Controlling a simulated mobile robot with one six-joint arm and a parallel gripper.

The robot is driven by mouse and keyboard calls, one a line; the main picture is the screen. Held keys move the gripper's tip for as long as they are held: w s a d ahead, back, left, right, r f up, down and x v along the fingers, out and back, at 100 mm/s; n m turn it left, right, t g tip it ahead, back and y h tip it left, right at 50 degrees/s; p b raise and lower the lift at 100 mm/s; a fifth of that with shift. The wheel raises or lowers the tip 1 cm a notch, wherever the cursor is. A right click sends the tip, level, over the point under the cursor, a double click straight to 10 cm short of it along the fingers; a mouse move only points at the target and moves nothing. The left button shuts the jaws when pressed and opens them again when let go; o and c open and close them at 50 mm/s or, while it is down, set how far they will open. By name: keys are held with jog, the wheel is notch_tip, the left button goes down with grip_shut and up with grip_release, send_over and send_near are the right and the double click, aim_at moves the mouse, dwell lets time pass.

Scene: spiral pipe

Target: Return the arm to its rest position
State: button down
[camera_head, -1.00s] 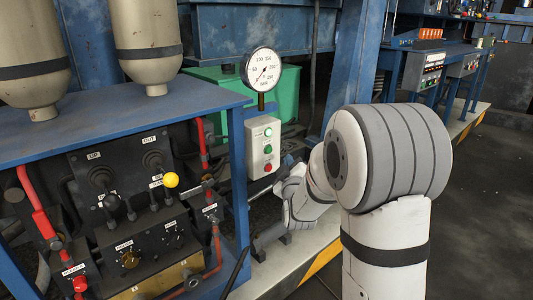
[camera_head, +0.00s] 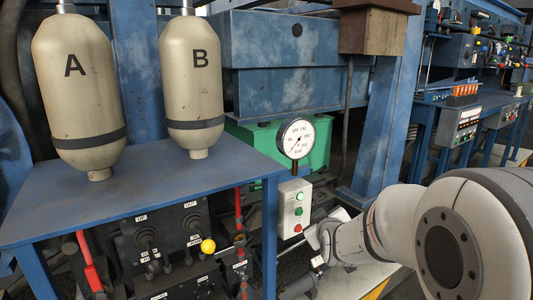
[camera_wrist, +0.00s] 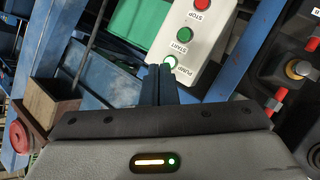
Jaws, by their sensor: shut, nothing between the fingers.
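My gripper (camera_wrist: 160,84) shows in the wrist view as two dark fingers pressed together with nothing between them. Its tips lie at the lower edge of the white button box (camera_wrist: 196,32) in that picture; I cannot tell the gap. In the head view my white arm reaches in from the lower right, and its far end lies just right of and below the button box (camera_head: 293,207). The fingertips are not clear there.
A pressure gauge (camera_head: 297,138) stands above the button box. A black control panel (camera_head: 165,232) with levers and a yellow knob (camera_head: 208,245) is at left, under a blue table (camera_head: 130,195) with tanks A (camera_head: 75,95) and B (camera_head: 191,85). A blue post (camera_head: 385,130) rises behind my arm.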

jog(key=s+r+m+g+p, duration=0.2)
jog(key=s+r+p, duration=0.4)
jog(key=s, duration=0.4)
jog(key=s+r+m+g+p, duration=0.2)
jog(key=s+r+g+p, duration=0.3)
jog(key=s, duration=0.4)
jog(key=s+r+m+g+p, duration=0.2)
jog(key=s+r+g+p, duration=0.2)
jog(key=s+r+p, duration=0.4)
jog(key=s+p, duration=0.1)
jog(key=s, duration=0.1)
jog(key=shift+s+a+m+p, duration=0.2)
jog(key=shift+s+m+p, duration=0.1)
jog(key=shift+a, duration=0.1)
